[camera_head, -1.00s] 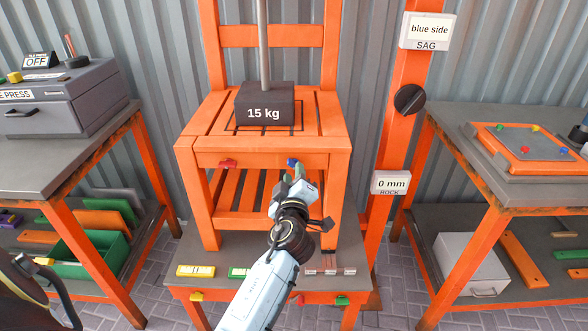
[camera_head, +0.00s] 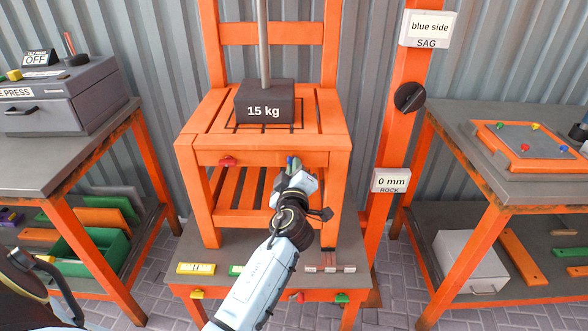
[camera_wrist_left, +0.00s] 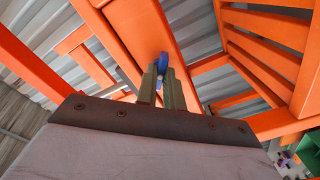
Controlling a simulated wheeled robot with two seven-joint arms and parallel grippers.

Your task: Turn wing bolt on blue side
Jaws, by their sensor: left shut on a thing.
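The orange chair-like frame (camera_head: 240,147) stands on a grey bench, with a red wing bolt (camera_head: 227,161) on the left of its front rail and a blue wing bolt (camera_head: 290,160) on the right. My left gripper (camera_head: 294,168) is at the blue bolt and hides most of it in the head view. In the left wrist view, its two narrow fingers (camera_wrist_left: 162,82) are shut on the blue bolt (camera_wrist_left: 165,63), whose rounded wing shows beyond the tips. My right gripper is not in view.
A dark 15 kg weight (camera_head: 264,103) sits on the seat. The post on the right carries a "blue side" SAG sign (camera_head: 427,28), a black knob (camera_head: 409,97) and a 0 mm ROCK sign (camera_head: 391,181). Benches flank both sides. Small coloured blocks lie on the bench front.

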